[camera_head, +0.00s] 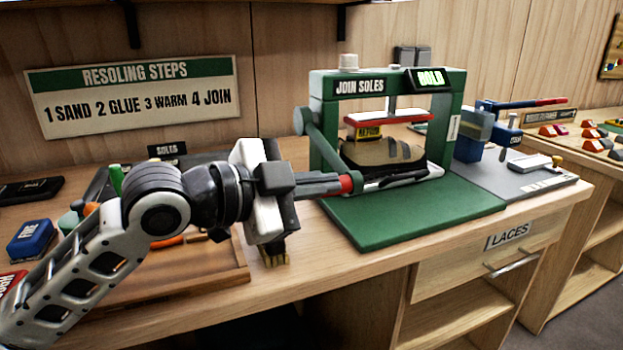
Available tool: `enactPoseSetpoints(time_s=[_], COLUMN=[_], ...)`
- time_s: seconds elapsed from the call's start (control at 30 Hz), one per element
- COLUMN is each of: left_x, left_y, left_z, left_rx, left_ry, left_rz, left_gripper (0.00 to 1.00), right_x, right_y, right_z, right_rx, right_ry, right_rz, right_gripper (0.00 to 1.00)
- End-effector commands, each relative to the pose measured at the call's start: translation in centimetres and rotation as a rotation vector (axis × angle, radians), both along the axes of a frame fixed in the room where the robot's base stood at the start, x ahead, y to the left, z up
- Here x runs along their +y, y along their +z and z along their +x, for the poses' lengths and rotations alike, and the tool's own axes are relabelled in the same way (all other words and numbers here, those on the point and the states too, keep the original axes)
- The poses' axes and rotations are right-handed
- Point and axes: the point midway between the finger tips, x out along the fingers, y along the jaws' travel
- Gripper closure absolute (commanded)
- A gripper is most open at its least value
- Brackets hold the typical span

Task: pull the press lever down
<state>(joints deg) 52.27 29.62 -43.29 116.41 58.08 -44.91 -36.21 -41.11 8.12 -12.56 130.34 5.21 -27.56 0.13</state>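The green press (452,115) stands on the bench, labelled JOIN SOLES, with a lit green display (430,79) that seems to read HOLD. Its press lever (322,148) slopes down and forward from a pivot on the left side and ends in a red grip (347,184). The lever is low. My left gripper (335,185) reaches in from the left, its fingers together at the red grip and seemingly closed on it; the fingers partly hide the grip. A tan shoe (375,154) sits under the press's red-edged plate (400,119). My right gripper is out of view.
A green mat (420,215) lies in front of the press, mostly clear. A wooden tray (180,285) with tools lies left, under my arm. A blue-handled device (475,135) stands right of the press. A drawer labelled LACES (480,255) is below the bench edge.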

Motion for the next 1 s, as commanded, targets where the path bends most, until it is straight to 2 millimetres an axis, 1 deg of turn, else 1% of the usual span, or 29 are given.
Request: enactPoseSetpoints(time_s=[0.03,0.1,0.57,0.67,0.77,0.87,0.93,0.97,1.0], left_x=[0.0,-0.1,-0.1,-0.2,-0.6,-1.1,-1.6,-0.4,0.6], left_y=[-0.4,-0.6,-0.9,-0.5,0.7,2.6,4.0,3.0,3.0], left_z=[0.1,0.1,0.2,0.0,-0.5,-1.3,-2.0,-2.2,-2.8], left_rx=[-0.002,-0.006,-0.001,-0.001,-0.003,-0.01,-0.014,-0.015,-0.017], left_ry=[0.001,0.0,0.001,0.0,-0.004,-0.01,-0.014,-0.007,-0.006], left_rz=[0.007,0.009,0.017,0.017,0.016,0.011,0.007,0.012,0.012], left_gripper=[1.0,1.0,1.0,1.0,1.0,1.0,1.0,1.0,1.0], right_x=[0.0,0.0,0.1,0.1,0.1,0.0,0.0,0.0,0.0], right_y=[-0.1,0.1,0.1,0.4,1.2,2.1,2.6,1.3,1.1], right_z=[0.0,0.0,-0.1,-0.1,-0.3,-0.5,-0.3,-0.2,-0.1], right_rx=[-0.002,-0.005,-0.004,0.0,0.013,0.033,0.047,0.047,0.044], right_ry=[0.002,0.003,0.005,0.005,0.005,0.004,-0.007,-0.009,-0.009], right_rz=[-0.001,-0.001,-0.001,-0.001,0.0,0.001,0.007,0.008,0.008], right_gripper=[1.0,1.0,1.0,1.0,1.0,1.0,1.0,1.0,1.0])
